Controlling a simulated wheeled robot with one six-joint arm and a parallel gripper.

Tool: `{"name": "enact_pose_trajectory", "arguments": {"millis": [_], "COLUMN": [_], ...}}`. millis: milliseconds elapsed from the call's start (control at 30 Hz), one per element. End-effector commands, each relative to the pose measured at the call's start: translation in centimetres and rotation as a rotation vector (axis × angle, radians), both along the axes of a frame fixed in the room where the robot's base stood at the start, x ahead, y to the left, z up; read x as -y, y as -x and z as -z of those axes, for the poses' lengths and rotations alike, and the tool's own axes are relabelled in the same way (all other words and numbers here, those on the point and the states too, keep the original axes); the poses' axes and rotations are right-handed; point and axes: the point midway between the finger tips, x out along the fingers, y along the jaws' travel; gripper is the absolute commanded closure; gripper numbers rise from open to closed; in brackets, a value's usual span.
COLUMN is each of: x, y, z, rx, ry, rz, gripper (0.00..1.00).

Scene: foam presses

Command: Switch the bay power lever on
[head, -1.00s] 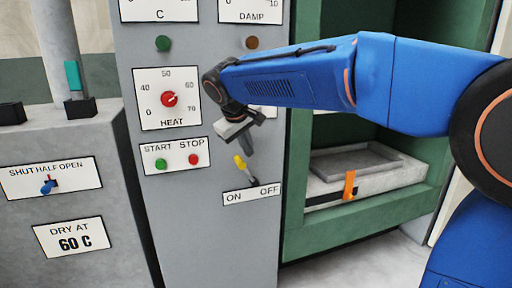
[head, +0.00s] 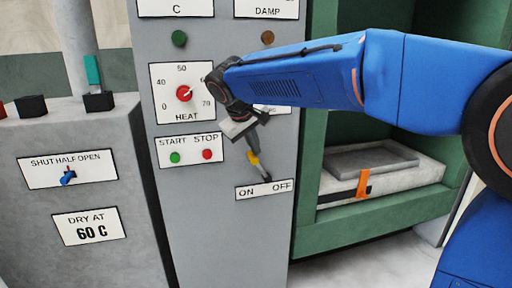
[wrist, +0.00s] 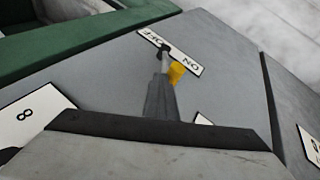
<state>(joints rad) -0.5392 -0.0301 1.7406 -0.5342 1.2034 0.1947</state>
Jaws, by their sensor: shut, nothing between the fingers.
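The bay power lever has a yellow tip (head: 254,160) and a dark pivot just above its ON/OFF label (head: 264,189) on the grey panel. Its tip leans up and left from the pivot, towards the ON side. My gripper (head: 251,147) is shut and empty, with its fingertips right at the yellow tip. In the wrist view the closed fingers (wrist: 162,85) point at the lever, and the yellow tip (wrist: 177,72) shows beside their ends, on the ON side. Whether they touch it I cannot tell. The fingers partly hide the lever in the wrist view.
Above the lever are the START/STOP buttons (head: 191,155) and the red HEAT dial (head: 184,93). A green press bay (head: 372,216) with a grey tray (head: 372,160) is at right.

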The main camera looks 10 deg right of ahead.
Motion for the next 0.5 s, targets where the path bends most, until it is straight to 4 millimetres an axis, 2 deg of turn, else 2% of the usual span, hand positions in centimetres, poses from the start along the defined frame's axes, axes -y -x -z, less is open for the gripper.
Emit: {"name": "enact_pose_trajectory", "arguments": {"millis": [33, 167, 467, 500], "x": [-0.5, -0.3, 2.2, 1.7], "y": [0.1, 0.0, -0.6, -0.2], "z": [0.4, 0.0, -3.2, -3.8], "rx": [-0.007, -0.006, 0.000, 0.001], "ry": [-0.007, -0.007, -0.005, -0.004], "rz": [-0.006, -0.005, 0.001, -0.004], "gripper": [1.00, 1.00, 1.00, 1.00]}}
